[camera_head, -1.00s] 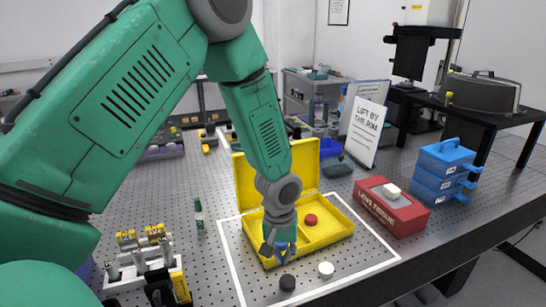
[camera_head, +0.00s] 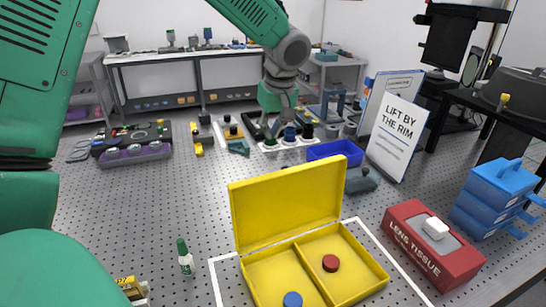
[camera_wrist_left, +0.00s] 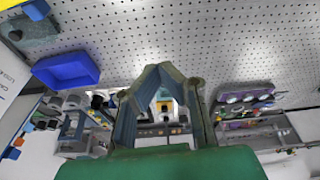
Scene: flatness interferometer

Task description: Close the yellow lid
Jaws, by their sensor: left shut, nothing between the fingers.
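The yellow box (camera_head: 255,279) stands open on the perforated table. Its yellow lid (camera_head: 285,207) is raised, leaning slightly back from the rear edge. A blue puck (camera_head: 292,300) lies in the left compartment and a red puck (camera_head: 331,263) in the right one. My left gripper (camera_head: 277,133) is shut and empty, held beyond and above the lid in the head view. Its closed fingers also show in the left wrist view (camera_wrist_left: 160,70). The lower front of the box is cut off by the head view. My right gripper is not in view.
A green-capped bottle (camera_head: 186,260) stands left of the box. A red lens tissue box (camera_head: 433,245) and stacked blue cases (camera_head: 494,197) are at the right. A blue bin (camera_head: 336,152), a grey block (camera_head: 361,181) and a sign (camera_head: 397,137) stand behind the lid.

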